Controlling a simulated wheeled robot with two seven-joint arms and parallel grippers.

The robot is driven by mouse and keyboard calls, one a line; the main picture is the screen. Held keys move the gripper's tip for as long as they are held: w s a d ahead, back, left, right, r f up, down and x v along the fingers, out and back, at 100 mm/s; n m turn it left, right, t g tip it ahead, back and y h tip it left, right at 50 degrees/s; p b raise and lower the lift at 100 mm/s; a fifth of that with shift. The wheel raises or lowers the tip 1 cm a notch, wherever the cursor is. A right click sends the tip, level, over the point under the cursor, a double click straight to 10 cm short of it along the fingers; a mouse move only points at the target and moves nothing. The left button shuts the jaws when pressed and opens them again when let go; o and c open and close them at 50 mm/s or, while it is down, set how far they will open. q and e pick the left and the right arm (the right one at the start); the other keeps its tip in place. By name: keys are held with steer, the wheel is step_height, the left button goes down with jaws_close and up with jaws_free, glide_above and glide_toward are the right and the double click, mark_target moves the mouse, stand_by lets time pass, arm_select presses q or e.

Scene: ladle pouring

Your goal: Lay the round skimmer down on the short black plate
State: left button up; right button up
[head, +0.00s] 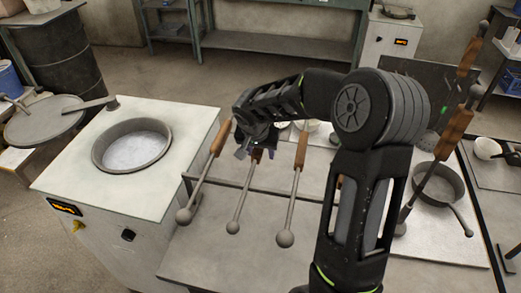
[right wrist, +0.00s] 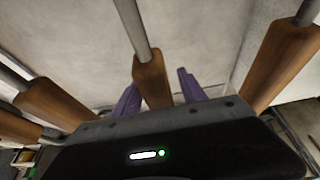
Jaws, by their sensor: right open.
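Three long tools with wooden handles and round grey ends lean on a rail: a left one (head: 200,182), a middle one (head: 239,207) and a right one (head: 292,200). I cannot tell which, if any, is the round skimmer. My right gripper (head: 256,155) is at the top of the middle tool. In the right wrist view its purple fingers stand open on either side of a wooden handle (right wrist: 152,82), not closed on it. No short black plate can be made out with certainty; my right arm hides part of the table. My left gripper is not in view.
A white furnace (head: 70,165) with a round opening (head: 132,146) stands at the left. At the right are a dark round pan (head: 437,183) and more wooden-handled tools (head: 457,133). Neighbouring handles flank my gripper closely, one at left (right wrist: 50,103) and one at right (right wrist: 281,62).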

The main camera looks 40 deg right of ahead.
steer(key=shift+r, duration=0.1)
steer(key=shift+a+r, duration=0.1)
steer(key=shift+r, duration=0.2)
steer(key=b+v, duration=0.1)
steer(key=v, duration=0.6)
steer(key=shift+r, duration=0.2)
step_height(320, 180, up, 7)
steer(key=p, duration=0.3)
steer(key=shift+p, duration=0.3)
steer(key=shift+f, duration=0.15)
